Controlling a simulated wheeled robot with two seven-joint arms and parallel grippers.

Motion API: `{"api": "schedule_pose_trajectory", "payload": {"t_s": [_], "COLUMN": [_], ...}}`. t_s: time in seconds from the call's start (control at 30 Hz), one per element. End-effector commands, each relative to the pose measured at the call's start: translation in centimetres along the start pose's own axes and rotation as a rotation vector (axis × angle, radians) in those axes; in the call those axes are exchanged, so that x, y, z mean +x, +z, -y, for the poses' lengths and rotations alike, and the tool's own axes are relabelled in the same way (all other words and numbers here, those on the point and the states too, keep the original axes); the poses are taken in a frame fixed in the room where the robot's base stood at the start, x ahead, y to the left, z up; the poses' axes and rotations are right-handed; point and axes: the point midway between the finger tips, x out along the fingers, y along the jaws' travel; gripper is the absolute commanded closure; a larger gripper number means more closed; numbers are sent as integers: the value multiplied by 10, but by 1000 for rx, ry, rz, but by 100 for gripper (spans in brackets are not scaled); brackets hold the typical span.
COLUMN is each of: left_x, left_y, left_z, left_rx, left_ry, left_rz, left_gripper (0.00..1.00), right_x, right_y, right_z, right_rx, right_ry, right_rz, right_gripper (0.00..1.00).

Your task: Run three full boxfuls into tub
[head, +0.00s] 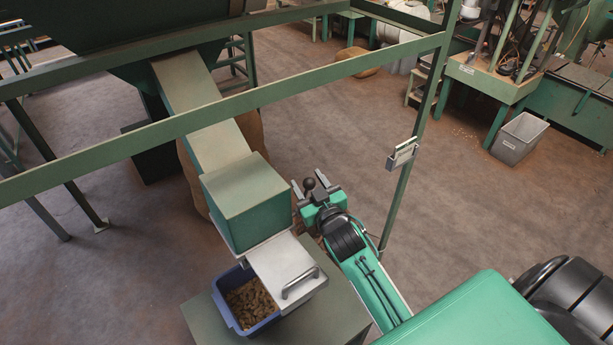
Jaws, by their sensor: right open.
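The green box (248,205) sits at the low end of a sloping chute (200,100) from the dark hopper (110,25). A pale metal plate with a bar handle (299,284) lies below the box and covers part of the blue tub (226,312). Brown nuts (252,302) show in the tub's uncovered part. A dark ball knob (309,184) stands right of the box. My right gripper (310,188) is open, its fingers on either side of the knob in this view; I cannot tell if they touch it. My left gripper is out of view.
The tub stands on a grey-green stand (340,318). Green frame rails (300,85) and a post (412,150) with a card holder (402,154) cross near my right arm. A grey bin (518,138) stands at right. The middle floor is clear.

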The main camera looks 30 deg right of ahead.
Motion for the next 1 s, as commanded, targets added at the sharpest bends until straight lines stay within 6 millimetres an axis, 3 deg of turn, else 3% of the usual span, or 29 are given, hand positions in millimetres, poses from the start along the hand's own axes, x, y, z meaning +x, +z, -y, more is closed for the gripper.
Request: {"api": "schedule_pose_trajectory", "payload": {"t_s": [0.2, 0.47, 0.5, 0.77, 1.0], "left_x": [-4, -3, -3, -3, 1], "left_y": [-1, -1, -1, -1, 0], "left_z": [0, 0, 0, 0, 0], "left_rx": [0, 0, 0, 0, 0], "left_ry": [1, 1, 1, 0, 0], "left_rz": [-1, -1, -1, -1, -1], "left_gripper": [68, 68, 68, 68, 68], "right_x": [14, 15, 15, 15, 15], "right_y": [0, 0, 0, 0, 2], "right_z": [0, 0, 0, 0, -1], "right_rx": [0, 0, 0, 0, 2], "right_ry": [0, 0, 0, 0, 1], "right_rz": [0, 0, 0, 0, -7], "right_gripper": [48, 48, 50, 100, 100]}}
